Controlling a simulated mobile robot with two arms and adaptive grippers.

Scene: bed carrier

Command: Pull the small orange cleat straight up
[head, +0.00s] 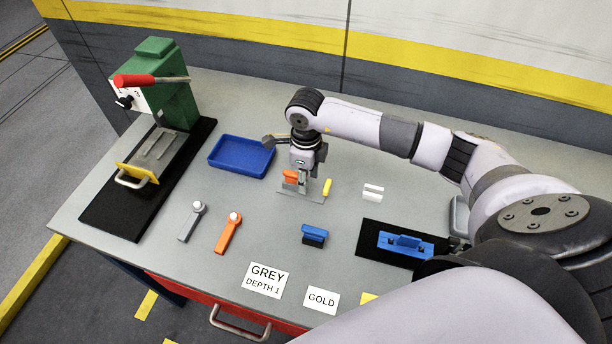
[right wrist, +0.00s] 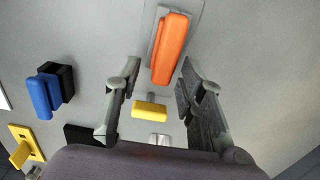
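The small orange cleat (head: 290,176) stands on a thin grey plate (head: 311,197) near the middle of the table. In the right wrist view the orange cleat (right wrist: 171,46) is a long rounded block at the top, between the fingertips in the picture. A yellow cleat (head: 327,186) is on the right of the plate; it also shows in the right wrist view (right wrist: 150,108). My right gripper (head: 303,182) points down just above the plate. In the right wrist view its fingers (right wrist: 160,70) are spread and hold nothing. My left gripper is not in view.
A blue tray (head: 241,156) lies left of the gripper. A green press (head: 170,85) with a red handle is at the far left. Grey (head: 192,221) and orange (head: 228,232) levers, a blue block (head: 314,235) and a blue fixture (head: 405,243) lie nearer.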

